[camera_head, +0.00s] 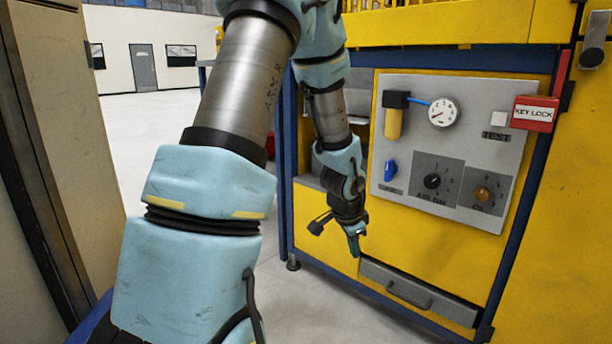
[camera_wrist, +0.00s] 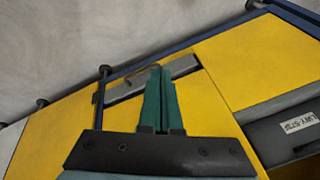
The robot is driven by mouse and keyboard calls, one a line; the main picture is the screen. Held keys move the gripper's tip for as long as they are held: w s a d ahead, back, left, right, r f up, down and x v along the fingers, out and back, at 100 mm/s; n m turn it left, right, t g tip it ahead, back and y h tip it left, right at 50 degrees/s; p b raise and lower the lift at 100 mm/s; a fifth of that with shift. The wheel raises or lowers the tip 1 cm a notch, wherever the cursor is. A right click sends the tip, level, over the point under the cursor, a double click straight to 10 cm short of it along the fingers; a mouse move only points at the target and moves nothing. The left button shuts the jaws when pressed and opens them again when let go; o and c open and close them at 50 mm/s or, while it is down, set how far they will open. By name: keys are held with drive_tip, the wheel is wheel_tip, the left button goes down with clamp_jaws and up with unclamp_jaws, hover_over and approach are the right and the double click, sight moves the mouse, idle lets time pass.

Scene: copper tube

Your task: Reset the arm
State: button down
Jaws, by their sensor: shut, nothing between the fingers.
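My arm crosses the head view from the lower left, up and over, then down to my gripper (camera_head: 354,245). My gripper hangs pointing down in front of the yellow machine's lower panel, to the left of its grey control panel. In the wrist view the green fingers (camera_wrist: 161,100) are together with nothing between them. Behind them in that view are the yellow machine panel (camera_wrist: 205,105) and a grey drawer (camera_wrist: 152,82). No copper tube shows in either view.
The drawer (camera_head: 420,292) is below. A beige cabinet (camera_head: 65,110) stands at the left. Open floor (camera_head: 135,115) lies behind my arm.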

drive_tip(key=s+a+r+n+g+y+p, duration=0.1)
drive_tip(key=s+a+r+n, duration=0.55)
drive_tip(key=a, duration=0.25)
drive_tip(key=s+a+r+n+g+y+p, duration=0.1)
drive_tip(key=s+a+r+n+p, duration=0.1)
drive_tip(key=s+a+r+n, duration=0.6)
wheel_tip(320, 180, up, 33)
drive_tip(key=w+a+m+p, duration=0.1)
drive_tip(key=w+p, duration=0.1)
drive_tip(key=p, duration=3.4)
drive_tip(key=shift+w+a+r, duration=0.15)
drive_tip(key=shift+a+r, duration=0.05)
drive_tip(key=shift+a, duration=0.2)
